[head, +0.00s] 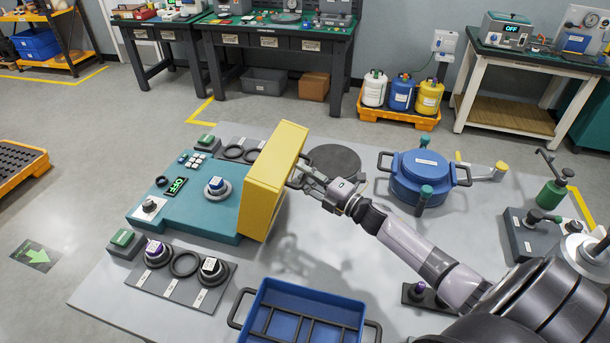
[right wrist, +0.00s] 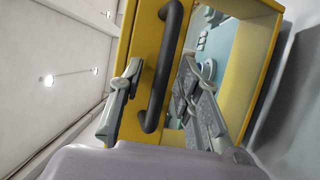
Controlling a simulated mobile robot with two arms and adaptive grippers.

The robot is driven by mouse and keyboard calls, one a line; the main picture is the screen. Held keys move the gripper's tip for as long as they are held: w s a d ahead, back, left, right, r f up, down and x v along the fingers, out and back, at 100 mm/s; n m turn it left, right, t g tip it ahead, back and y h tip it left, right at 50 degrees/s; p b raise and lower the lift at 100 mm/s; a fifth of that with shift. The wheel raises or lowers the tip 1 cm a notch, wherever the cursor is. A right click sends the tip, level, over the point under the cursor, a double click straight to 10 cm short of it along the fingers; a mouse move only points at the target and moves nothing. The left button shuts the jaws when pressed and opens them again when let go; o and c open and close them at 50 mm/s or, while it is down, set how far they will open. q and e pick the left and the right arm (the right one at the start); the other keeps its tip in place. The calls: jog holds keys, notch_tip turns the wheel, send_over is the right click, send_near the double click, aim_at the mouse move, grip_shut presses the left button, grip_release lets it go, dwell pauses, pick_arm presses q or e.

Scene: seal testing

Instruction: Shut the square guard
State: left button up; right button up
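The yellow square guard (head: 280,165) stands raised on its edge at the right side of the teal machine base (head: 190,207), so it is not down over the base. My right gripper (head: 303,178) is at the guard's right face. In the right wrist view, the guard's yellow frame (right wrist: 142,42) has a dark bar handle (right wrist: 163,68). The fingers of my right gripper (right wrist: 158,98) are spread on either side of this handle; I see no clear finger contact. My left gripper is not in view.
A blue pot with side handles (head: 424,172) stands to the right of my right gripper. A blue tray (head: 305,300) sits at the front of the table. A grey plate with knobs (head: 180,285) lies front left. Bare tabletop (head: 335,235) shows right of the guard.

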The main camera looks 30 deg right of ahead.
jog(key=shift+c, duration=0.2)
grip_shut()
dwell(0.6)
